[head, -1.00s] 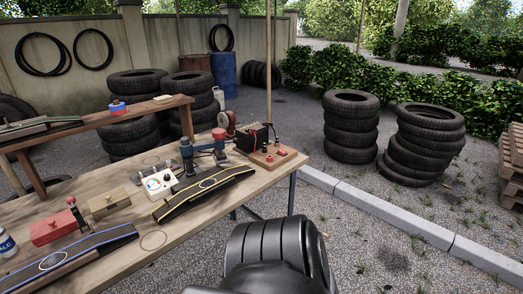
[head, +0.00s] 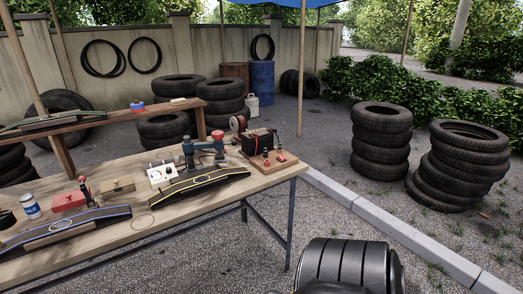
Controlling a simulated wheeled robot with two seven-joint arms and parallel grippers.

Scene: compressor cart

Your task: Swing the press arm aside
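The press (head: 203,156) stands on the wooden workbench (head: 265,186), towards its far right part. It has a dark upright post on the left and a blue-grey arm (head: 203,144) reaching right to a head with a red top. The arm lies roughly level. A black tyre strip with yellow edge lines (head: 205,181) lies on a stand in front of the press. What lies directly under the press head is too small to tell. Neither of my grippers shows in the head view.
A white panel with round coloured parts (head: 158,176) is left of the press. A battery (head: 258,141) and a board with red knobs (head: 266,159) are right of it. A red box, wooden box, blue-lined strip and white jar are at left. Tyre stacks stand beyond.

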